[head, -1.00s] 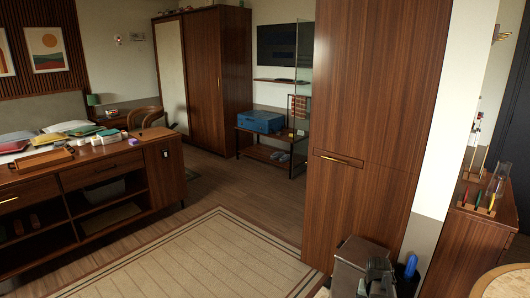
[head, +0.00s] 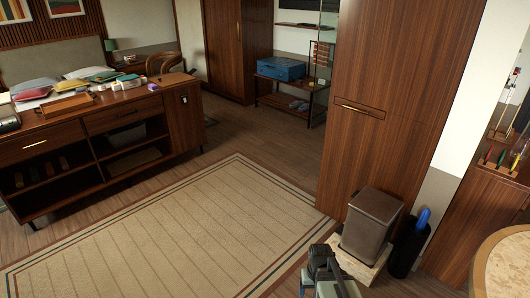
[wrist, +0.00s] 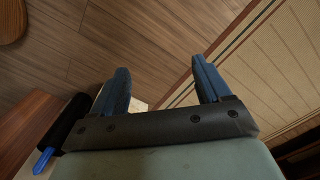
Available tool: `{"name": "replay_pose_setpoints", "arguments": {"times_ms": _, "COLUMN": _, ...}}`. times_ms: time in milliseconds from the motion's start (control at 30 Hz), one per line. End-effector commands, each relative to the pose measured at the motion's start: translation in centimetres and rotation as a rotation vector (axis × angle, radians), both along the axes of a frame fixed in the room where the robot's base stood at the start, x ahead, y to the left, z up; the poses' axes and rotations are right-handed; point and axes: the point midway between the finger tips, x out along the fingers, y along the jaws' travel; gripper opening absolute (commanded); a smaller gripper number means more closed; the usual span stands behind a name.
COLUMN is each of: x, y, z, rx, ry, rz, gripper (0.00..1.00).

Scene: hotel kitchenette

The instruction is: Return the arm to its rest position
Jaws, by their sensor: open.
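My gripper (wrist: 162,75) shows in the wrist view with its two blue fingers spread apart. Nothing is between the fingers, and wooden floor and the rug's edge show beyond them. In the head view, a dark and grey-green part of my arm (head: 326,270) shows at the bottom, in front of the brown bin. The rest of the arm is cut off by the frame's lower edge.
A brown bin (head: 372,222) stands on a pale slab beside a black holder (head: 407,248) with a blue item (head: 422,218). A tall wooden cabinet (head: 395,110) rises behind. A round table (head: 505,265) is at lower right. The rug (head: 170,235) is clear.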

Motion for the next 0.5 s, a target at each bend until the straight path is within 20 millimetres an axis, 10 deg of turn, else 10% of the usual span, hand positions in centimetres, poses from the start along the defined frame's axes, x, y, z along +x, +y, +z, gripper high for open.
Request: {"name": "replay_pose_setpoints", "arguments": {"times_ms": 500, "x": -10.3, "y": -0.1, "z": -9.4, "rx": 0.000, "ry": 0.226, "rz": -0.004, "gripper": 0.77}}
